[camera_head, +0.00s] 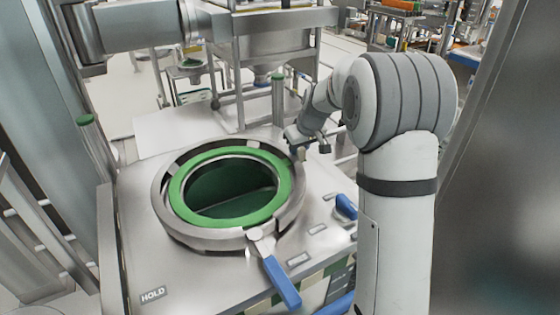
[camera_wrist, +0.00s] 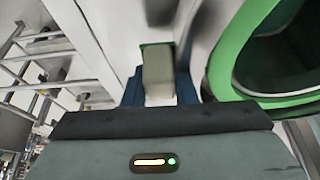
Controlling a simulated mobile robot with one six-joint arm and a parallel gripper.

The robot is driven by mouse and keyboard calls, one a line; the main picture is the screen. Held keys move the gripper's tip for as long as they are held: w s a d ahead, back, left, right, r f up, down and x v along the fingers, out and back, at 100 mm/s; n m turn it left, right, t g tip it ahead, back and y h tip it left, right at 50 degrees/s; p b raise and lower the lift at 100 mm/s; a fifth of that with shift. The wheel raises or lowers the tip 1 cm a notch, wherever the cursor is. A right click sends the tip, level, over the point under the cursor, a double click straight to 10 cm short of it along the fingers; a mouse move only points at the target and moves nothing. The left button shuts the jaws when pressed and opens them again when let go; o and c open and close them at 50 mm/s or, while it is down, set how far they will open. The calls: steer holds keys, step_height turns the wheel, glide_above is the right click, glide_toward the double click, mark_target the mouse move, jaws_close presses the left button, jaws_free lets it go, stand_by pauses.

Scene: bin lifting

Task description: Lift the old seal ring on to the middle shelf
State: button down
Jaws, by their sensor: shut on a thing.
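A green ring (camera_head: 282,190) lies in a round steel flange (camera_head: 165,215) on the steel bench top, around a dark opening. It also shows at the right of the wrist view (camera_wrist: 228,45), beside my fingers and apart from them. My gripper (camera_head: 300,137) is at the flange's back right, small and partly hidden by its own wrist. In the wrist view my gripper (camera_wrist: 158,90) is shut on a pale grey-green block (camera_wrist: 158,72) with a green edge at its far end. Whether the block is part of the ring or the nearby post, I cannot tell. I cannot single out a middle shelf.
A green-capped post (camera_head: 278,100) stands close behind my gripper; another green-capped post (camera_head: 86,120) is at the left. A blue-handled clamp (camera_head: 280,280) is at the flange's front. A steel hopper frame (camera_head: 270,40) stands behind. The bench's front left, near the HOLD label (camera_head: 152,295), is clear.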

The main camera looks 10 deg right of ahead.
steer(key=shift+r, duration=0.15)
step_height(320, 180, up, 18)
steer(key=shift+b, duration=0.3)
step_height(320, 180, up, 4)
steer(key=p, duration=0.3)
steer(key=shift+p, duration=0.35)
stand_by(0.5)
